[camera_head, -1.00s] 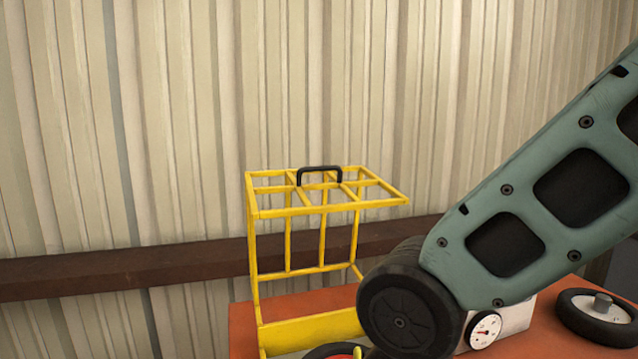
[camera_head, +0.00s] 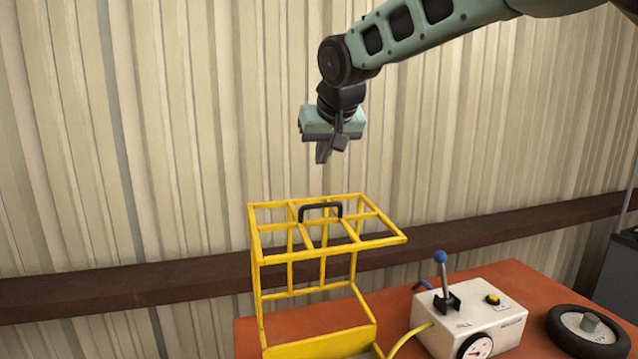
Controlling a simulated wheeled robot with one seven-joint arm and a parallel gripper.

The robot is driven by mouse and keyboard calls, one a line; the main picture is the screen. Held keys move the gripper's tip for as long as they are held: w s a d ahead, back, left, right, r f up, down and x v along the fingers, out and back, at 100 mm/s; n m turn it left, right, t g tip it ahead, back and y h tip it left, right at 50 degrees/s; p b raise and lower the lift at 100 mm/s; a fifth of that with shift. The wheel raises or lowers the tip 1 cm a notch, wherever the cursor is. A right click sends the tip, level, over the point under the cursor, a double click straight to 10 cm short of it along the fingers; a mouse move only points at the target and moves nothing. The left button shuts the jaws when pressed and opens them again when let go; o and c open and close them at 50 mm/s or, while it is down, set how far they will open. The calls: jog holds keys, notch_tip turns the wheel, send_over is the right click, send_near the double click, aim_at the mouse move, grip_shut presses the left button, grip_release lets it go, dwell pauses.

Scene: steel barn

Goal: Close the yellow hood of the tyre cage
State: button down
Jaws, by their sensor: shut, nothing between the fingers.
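The yellow tyre cage (camera_head: 320,342) stands on the orange-red bench top, its lower part cut off by the bottom edge of the picture. Its yellow barred hood (camera_head: 351,248) is a roughly level frame at the top. The hood's right front corner juts out with no post visible beneath it. A black handle (camera_head: 321,206) stands up from the hood near its far edge. My gripper (camera_head: 323,160) points down above the handle, apart from it. Its fingers are shut and empty.
A white control box (camera_head: 470,318) with a blue-knobbed lever (camera_head: 441,265), a yellow button and a gauge stands right of the cage. A black wheel (camera_head: 588,328) lies farther right. A brown rail (camera_head: 120,275) runs along the corrugated wall behind.

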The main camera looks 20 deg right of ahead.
jog(key=p, duration=0.3)
send_over(318, 217)
jog(key=w, duration=0.3)
jog(key=f, duration=0.7)
jog(key=shift+s+f, duration=0.15)
jog(key=shift+s, duration=0.1)
jog(key=shift+s+f, duration=0.2)
jog(key=shift+f, duration=0.1)
jog(key=shift+s+f+p, duration=0.25)
jog(key=shift+s+p, duration=0.25)
jog(key=shift+s, duration=0.65)
jog(key=shift+s+f, duration=0.35)
jog(key=shift+s, duration=0.1)
